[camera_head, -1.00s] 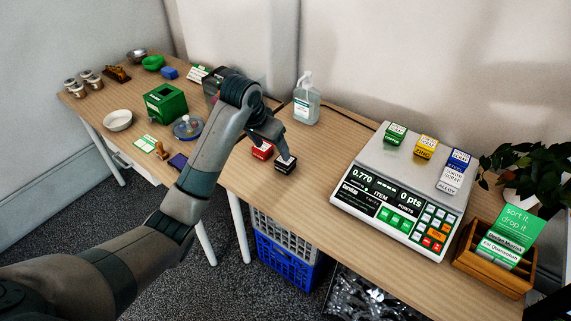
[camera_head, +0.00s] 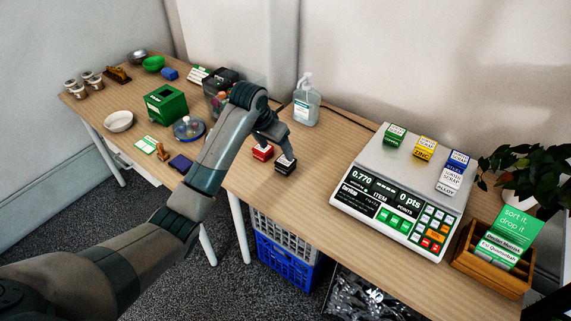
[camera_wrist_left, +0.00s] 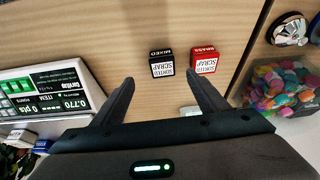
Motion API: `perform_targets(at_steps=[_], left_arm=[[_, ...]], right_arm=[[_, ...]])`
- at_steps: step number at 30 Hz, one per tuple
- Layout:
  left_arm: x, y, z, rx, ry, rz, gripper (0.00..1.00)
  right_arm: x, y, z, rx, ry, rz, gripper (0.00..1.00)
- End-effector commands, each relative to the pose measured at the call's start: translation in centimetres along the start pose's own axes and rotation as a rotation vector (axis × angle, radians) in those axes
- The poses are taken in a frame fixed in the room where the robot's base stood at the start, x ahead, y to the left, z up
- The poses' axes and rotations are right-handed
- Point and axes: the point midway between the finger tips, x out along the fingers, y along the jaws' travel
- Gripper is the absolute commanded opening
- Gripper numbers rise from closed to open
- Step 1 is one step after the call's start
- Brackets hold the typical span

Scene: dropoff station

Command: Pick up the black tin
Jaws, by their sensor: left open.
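The black tin (camera_head: 285,168), a small cube with a white label on top, stands on the wooden table just right of the red tin (camera_head: 263,152). In the left wrist view the black tin (camera_wrist_left: 162,64) lies just beyond the fingertips, in line with the gap between them, and the red tin (camera_wrist_left: 204,62) is close beside it. My left gripper (camera_head: 288,153) is over the black tin in the head view and partly covers it. In the left wrist view my left gripper (camera_wrist_left: 161,80) is open, with nothing between its fingers. My right gripper is not in view.
A scale (camera_head: 399,197) with several small labelled tins on it stands to the right. A sanitizer bottle (camera_head: 306,101) stands behind the gripper. A box of colourful pieces (camera_wrist_left: 278,88) is right in the wrist view. The table between tins and scale is clear.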

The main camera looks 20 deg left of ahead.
Motion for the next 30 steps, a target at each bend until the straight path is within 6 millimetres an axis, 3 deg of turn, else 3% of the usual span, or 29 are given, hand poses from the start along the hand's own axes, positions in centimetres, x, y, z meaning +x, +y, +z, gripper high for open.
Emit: perform_targets(at_steps=[6,12,30], left_arm=[[4.0,0.1,0.0,-0.001,-0.003,0.002,0.67],[6.5,0.0,-0.1,0.0,-0.001,0.001,0.67],[7.5,-0.1,-0.2,0.0,0.0,0.0,0.67]], right_arm=[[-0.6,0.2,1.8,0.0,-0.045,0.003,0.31],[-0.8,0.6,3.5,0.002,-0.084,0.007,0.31],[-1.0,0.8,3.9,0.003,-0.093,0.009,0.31]])
